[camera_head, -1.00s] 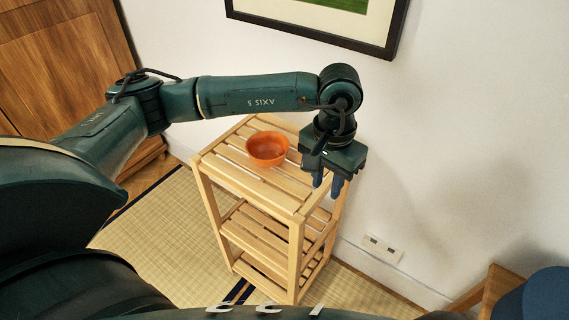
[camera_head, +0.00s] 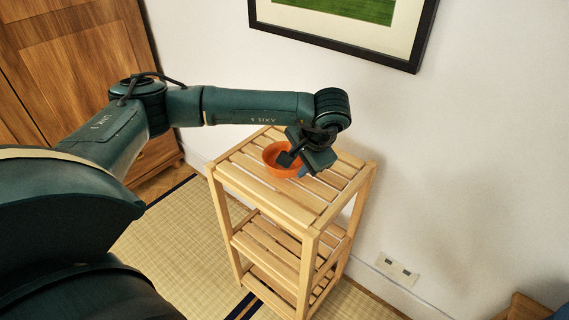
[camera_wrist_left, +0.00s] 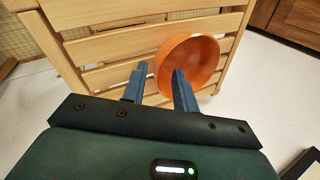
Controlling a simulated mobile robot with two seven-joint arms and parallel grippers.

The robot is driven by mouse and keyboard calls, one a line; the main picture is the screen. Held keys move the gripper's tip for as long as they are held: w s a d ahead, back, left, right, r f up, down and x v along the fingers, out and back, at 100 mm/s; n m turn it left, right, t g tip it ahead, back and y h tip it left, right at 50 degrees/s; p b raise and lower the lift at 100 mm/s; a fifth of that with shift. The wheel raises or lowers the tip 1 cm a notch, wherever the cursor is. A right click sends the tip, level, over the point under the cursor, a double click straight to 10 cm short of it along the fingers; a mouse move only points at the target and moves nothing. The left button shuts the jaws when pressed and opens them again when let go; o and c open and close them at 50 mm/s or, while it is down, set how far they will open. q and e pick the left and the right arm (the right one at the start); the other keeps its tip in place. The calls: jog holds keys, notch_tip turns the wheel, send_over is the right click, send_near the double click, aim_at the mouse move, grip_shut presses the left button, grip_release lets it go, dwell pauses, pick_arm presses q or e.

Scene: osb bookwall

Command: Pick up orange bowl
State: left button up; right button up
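The orange bowl (camera_head: 271,158) sits upright on the slatted top of a light wooden shelf stand (camera_head: 262,188). My left gripper (camera_head: 300,172) is at the bowl's right side in the head view and hides part of it. In the left wrist view, the two blue fingers of the left gripper (camera_wrist_left: 160,69) are apart with nothing clamped between them. The right finger there overlaps the bowl (camera_wrist_left: 199,60); the left finger is outside it, over the slats. I cannot tell whether the fingers touch the bowl. My right gripper is not in view.
A white wall with a framed picture (camera_head: 345,25) is behind the stand. A wall socket (camera_head: 398,268) is low on the right. A wooden cabinet (camera_head: 70,60) stands at the left. The rest of the stand's top is clear.

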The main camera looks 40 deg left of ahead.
aim_at(295, 168)
pick_arm(q)
jog(key=x, duration=0.4)
jog(key=shift+r, duration=0.1)
grip_shut()
dwell(0.3)
